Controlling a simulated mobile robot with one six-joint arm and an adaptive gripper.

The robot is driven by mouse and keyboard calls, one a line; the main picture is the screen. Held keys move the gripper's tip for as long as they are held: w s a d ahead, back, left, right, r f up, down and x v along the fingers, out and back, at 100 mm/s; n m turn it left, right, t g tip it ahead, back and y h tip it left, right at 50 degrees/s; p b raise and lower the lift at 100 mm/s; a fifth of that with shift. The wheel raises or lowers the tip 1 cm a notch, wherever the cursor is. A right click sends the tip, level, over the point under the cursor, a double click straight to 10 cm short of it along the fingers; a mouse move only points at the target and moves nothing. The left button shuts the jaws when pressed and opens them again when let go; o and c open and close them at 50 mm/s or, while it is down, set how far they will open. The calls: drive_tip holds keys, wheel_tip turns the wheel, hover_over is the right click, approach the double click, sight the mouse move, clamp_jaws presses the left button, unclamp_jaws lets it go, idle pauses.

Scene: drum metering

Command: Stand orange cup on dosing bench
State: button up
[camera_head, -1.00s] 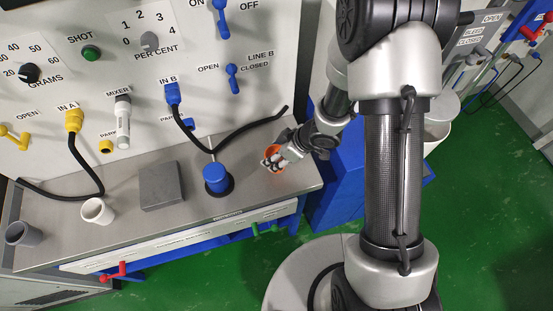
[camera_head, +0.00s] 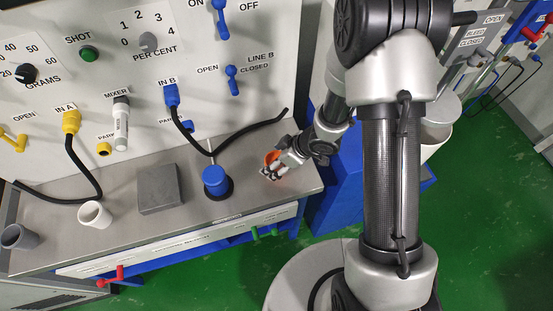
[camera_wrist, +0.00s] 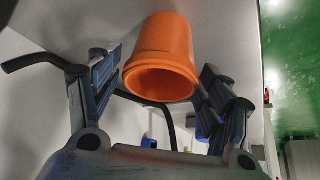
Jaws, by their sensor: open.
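The orange cup (camera_wrist: 163,55) shows in the wrist view between the fingers of my gripper (camera_wrist: 160,85), with its open mouth facing the camera. The fingers are spread, and a gap shows between the cup and at least the right finger. In the head view the orange cup (camera_head: 270,157) is at the right end of the dosing bench (camera_head: 240,195), partly hidden by my gripper (camera_head: 272,170). It appears to stand on the bench top.
A blue-topped plunger (camera_head: 215,180), a grey block (camera_head: 158,188), a white cup (camera_head: 95,214) and a grey cup (camera_head: 18,237) stand along the bench to the left. A black hose (camera_head: 250,128) runs behind my gripper, and the panel rises at the back.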

drive_tip(key=d+r+m+t+h+p, duration=0.1)
drive_tip(key=d+r+m+h+p, duration=0.1)
drive_tip(key=d+r, duration=0.6)
drive_tip(key=d+r+m+t+h+p, duration=0.1)
drive_tip(key=d+r+m+h+p, duration=0.2)
drive_tip(key=r, duration=1)
drive_tip(key=d+r+m+t+h+p, duration=0.2)
drive_tip(key=d+r, duration=0.5)
drive_tip(key=r, duration=0.3)
drive_tip(key=s+a+r+m+g+y, duration=0.1)
drive_tip(key=s+r, duration=0.3)
drive_tip(key=s, duration=0.6)
drive_tip(key=s+a+r+m+g, duration=0.1)
drive_tip(key=s+a+r+m, duration=0.3)
drive_tip(key=s, duration=0.6)
drive_tip(key=shift+a+r+y, duration=0.15)
drive_tip(key=shift+a+y, duration=0.05)
drive_tip(key=shift+y, duration=0.2)
drive_tip(key=shift+w, duration=0.1)
